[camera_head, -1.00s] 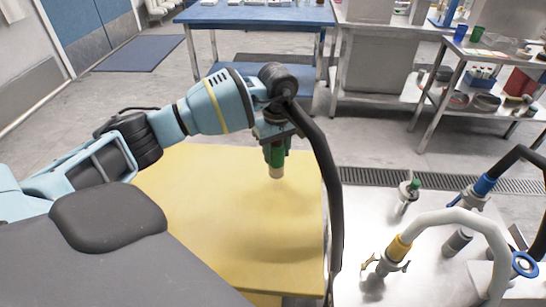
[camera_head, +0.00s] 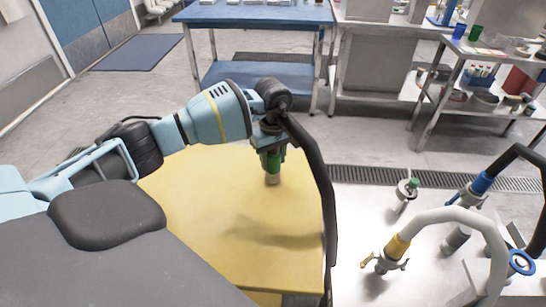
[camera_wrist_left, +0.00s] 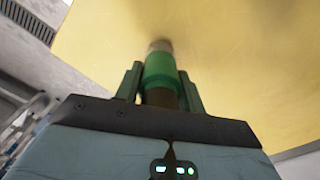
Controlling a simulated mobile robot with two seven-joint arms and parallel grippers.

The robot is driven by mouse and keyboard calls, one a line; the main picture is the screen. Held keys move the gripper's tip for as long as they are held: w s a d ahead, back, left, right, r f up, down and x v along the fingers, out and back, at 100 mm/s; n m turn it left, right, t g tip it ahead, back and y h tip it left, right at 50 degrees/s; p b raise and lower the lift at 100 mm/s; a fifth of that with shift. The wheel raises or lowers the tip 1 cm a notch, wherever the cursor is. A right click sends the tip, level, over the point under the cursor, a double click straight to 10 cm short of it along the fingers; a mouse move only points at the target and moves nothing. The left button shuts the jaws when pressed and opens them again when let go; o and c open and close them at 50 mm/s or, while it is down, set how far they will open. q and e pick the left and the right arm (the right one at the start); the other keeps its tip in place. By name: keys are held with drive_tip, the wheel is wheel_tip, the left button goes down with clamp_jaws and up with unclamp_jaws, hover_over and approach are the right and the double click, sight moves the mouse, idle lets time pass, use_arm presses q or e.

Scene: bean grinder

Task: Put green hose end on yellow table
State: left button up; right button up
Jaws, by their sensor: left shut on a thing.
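The green hose end (camera_head: 271,162) has a green collar and a pale metal tip. My left gripper (camera_head: 270,153) is shut on it and holds it upright, tip down, over the back right part of the yellow table (camera_head: 215,225). In the left wrist view the green hose end (camera_wrist_left: 161,72) sits between the two fingers of the left gripper (camera_wrist_left: 160,85). Whether the tip touches the tabletop is hard to tell. A black hose (camera_head: 322,190) runs from beside the gripper down past the table's right edge. My right gripper is not in view.
A steel table (camera_head: 350,215) stands to the right. It carries a yellow-collared hose end (camera_head: 397,247), a blue-collared one (camera_head: 481,184) and a small green-topped fitting (camera_head: 411,184). A blue table (camera_head: 250,15) is behind. The yellow table's front is clear.

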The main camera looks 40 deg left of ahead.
use_arm(q)
drive_tip(key=o, duration=1.3)
wheel_tip(320, 180, up, 12)
drive_tip(key=shift+r, duration=0.1)
